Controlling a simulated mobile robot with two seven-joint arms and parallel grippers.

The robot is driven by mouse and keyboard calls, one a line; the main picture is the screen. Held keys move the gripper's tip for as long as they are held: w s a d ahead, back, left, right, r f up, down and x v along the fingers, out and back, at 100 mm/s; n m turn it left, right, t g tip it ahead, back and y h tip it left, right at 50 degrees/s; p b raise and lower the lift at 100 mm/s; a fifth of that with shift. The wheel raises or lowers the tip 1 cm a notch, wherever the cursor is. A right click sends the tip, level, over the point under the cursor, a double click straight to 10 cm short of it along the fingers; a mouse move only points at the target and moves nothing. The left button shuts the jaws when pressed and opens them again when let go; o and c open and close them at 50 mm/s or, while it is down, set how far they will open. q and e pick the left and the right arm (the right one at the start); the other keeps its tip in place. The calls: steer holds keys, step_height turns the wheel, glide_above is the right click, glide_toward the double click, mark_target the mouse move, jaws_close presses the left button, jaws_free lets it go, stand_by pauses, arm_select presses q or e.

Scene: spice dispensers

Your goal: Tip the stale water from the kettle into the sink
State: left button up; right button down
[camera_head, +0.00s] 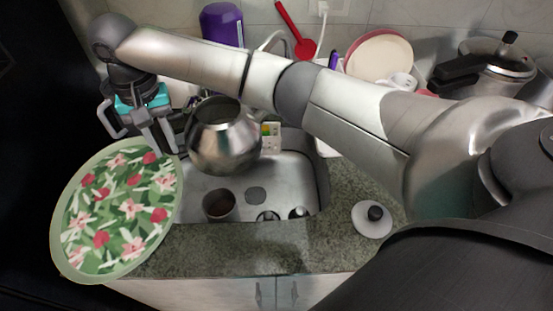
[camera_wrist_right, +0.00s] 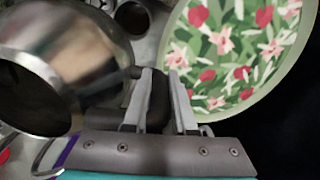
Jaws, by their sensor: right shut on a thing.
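The steel kettle (camera_head: 222,146) hangs over the back of the sink (camera_head: 305,180), with its dark open mouth facing up in the head view. Its shiny body and open mouth also show in the right wrist view (camera_wrist_right: 85,45). My right gripper (camera_head: 165,138) is to the left of the kettle. In the right wrist view its fingers (camera_wrist_right: 160,95) are shut on the kettle's dark handle (camera_wrist_right: 157,102). I see no water leaving the kettle, and its contents are hidden in shadow. My left gripper is not in view.
A floral oval tray (camera_head: 110,222) overlaps the counter's left edge, close to my right gripper. A dark cup (camera_head: 219,205) stands in the sink. A round lid (camera_head: 372,220) with a black knob lies on the right counter. Plates (camera_head: 380,55) and a pressure cooker (camera_head: 500,70) stand behind.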

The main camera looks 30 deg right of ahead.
steer(key=shift+m, duration=0.7)
steer(key=a+f+p, duration=0.1)
steer(key=a+p, duration=0.1)
steer(key=a, duration=0.2)
steer(key=a+f+p, duration=0.1)
steer(key=a+p, duration=0.2)
steer(key=a, duration=0.1)
steer(key=a+f+p, duration=0.1)
steer(key=a+p, duration=0.2)
steer(key=a, duration=0.1)
steer(key=shift+a, duration=0.35)
steer(key=s+d+r+t+y+p, duration=0.2)
steer(key=d+r+y+p, duration=0.2)
steer(key=p, duration=0.4)
steer(key=shift+d+y, duration=0.8)
steer(key=shift+d, duration=0.05)
steer(key=shift+s, duration=0.15)
